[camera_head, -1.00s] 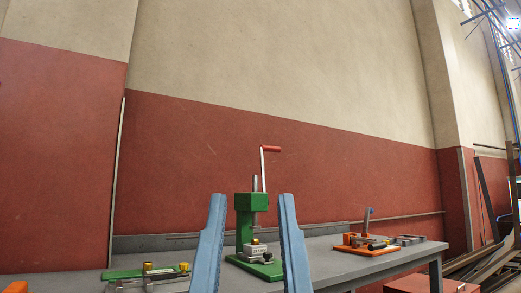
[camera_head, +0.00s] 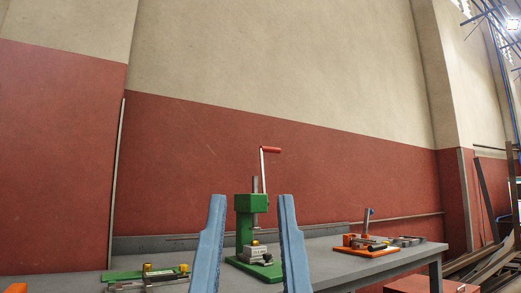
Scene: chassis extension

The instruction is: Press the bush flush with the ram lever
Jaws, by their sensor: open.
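A green press (camera_head: 244,205) stands on the grey workbench (camera_head: 335,263), seen between my fingers. Its ram lever (camera_head: 263,168) stands up, with a red handle (camera_head: 271,150) at its top pointing right. A grey ram (camera_head: 255,184) shows above the press head. Under the head sits a grey block with a small brass-coloured part (camera_head: 255,242), perhaps the bush; how far it sits in is too small to tell. My gripper (camera_head: 249,198) has two blue fingers, open and empty. They appear in front of the press, one on each side of it.
An orange fixture (camera_head: 368,249) with an upright blue-tipped lever stands on the right of the bench. A green plate with yellow-knobbed metal parts (camera_head: 150,275) lies at the left. A red box (camera_head: 425,285) is at lower right. A red and cream wall rises behind.

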